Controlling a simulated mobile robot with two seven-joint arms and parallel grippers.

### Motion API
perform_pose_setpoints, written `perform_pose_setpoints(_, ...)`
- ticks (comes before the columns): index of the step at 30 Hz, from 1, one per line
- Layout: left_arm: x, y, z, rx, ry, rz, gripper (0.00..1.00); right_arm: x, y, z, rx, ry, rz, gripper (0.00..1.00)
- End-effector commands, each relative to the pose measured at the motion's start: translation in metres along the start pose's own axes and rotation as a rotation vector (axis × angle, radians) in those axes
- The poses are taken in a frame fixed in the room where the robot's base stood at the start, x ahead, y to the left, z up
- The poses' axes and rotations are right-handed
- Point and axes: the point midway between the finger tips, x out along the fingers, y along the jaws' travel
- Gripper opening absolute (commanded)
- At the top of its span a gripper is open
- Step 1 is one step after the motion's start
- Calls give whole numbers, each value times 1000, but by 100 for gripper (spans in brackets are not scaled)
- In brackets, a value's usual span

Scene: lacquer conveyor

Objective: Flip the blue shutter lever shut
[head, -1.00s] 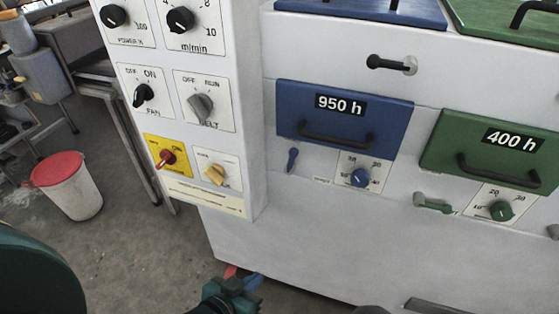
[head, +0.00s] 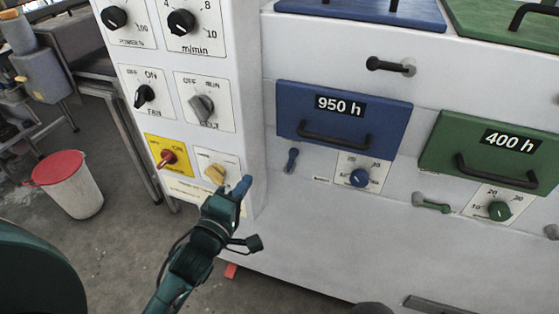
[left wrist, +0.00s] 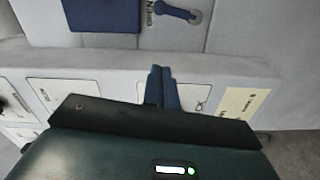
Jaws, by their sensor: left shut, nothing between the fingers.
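The blue shutter lever (head: 291,160) is small and sits on the white machine front, below the left end of the blue 950 h door (head: 390,118). It stands nearly upright in the head view. In the left wrist view the lever (left wrist: 174,10) shows at the top, lying sideways beside a grey round mount. My left gripper (head: 243,186) is shut and empty, with blue fingertips pointing up. It is left of and below the lever, apart from it, in front of the control column's lower edge. Its fingers (left wrist: 161,72) also show in the wrist view. My right gripper is not in view.
The control column (head: 255,90) with several knobs stands left. A white bin with a red lid (head: 70,185) is on the floor.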

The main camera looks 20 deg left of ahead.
Motion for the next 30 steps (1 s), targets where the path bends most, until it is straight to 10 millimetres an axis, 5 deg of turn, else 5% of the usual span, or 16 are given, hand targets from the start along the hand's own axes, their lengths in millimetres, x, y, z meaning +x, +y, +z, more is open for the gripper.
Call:
perform_pose_setpoints(8, 13, 1, 0, 2, 0, 0, 0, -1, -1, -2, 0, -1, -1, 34)
perform_pose_setpoints(21, 101, 2, 0, 3, -1, 0, 0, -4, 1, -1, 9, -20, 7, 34)
perform_pose_setpoints(30, 109, -1, 36, -1, -1, -2, 0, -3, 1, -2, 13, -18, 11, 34)
